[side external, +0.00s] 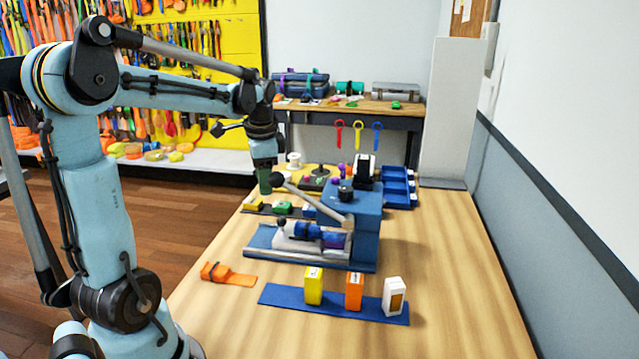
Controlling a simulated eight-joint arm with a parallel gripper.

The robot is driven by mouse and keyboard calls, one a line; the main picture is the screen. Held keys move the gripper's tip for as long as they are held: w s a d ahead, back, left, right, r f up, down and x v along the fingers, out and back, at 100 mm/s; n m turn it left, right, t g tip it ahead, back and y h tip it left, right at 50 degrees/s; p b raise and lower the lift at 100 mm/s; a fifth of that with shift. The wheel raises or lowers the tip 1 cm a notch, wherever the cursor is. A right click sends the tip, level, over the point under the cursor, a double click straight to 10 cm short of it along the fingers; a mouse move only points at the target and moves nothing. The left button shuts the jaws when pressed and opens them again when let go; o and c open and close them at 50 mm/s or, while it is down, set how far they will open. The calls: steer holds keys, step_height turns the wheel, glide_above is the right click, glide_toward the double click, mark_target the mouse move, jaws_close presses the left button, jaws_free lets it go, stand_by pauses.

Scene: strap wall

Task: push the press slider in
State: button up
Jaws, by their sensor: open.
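The press (367,222) is a blue block on a blue base at the middle of the wooden table. A grey lever (318,202) slopes from its top up to the left, ending in a dark knob. A grey, blue and purple part, which looks like the press slider (310,236), lies on the base left of the block. My gripper (265,188) points down, up and left of the slider, overlapping the picture beside the lever's knob. Whether they touch cannot be told. Its jaws are open and very small here; nothing shows held in them.
A blue strip (280,298) in front carries a yellow, an orange and a white block. An orange strap piece (228,274) lies front left. Blue bins (398,187) and small parts stand behind the press. The table's right side is clear.

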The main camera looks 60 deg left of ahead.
steer(key=shift+n, duration=0.6)
steer(key=f, duration=1)
steer(key=shift+w+a, duration=0.2)
steer(key=shift+a, duration=0.05)
steer(key=s+a, duration=0.5)
steer(key=shift+s+a, duration=0.2)
steer(key=shift+s, duration=0.05)
step_height(320, 180, up, 23)
steer(key=d, duration=0.2)
steer(key=w+d+t, duration=0.1)
steer(key=d, duration=0.3)
steer(key=w+d+t, duration=0.1)
steer(key=d, duration=0.4)
steer(key=w+d+t, duration=0.1)
steer(key=w+d, duration=0.1)
steer(key=d, duration=0.2)
steer(key=shift+d+r+n, duration=0.2)
steer(key=shift+r+n, duration=0.15)
steer(key=shift+n, duration=0.05)
steer(key=d+n+t+h, duration=0.1)
steer(key=d+t, duration=0.2)
steer(key=d, duration=1)
steer(key=shift+s+f+h, duration=0.25)
steer(key=shift+f+h, duration=0.05)
steer(key=shift+f, duration=0.05)
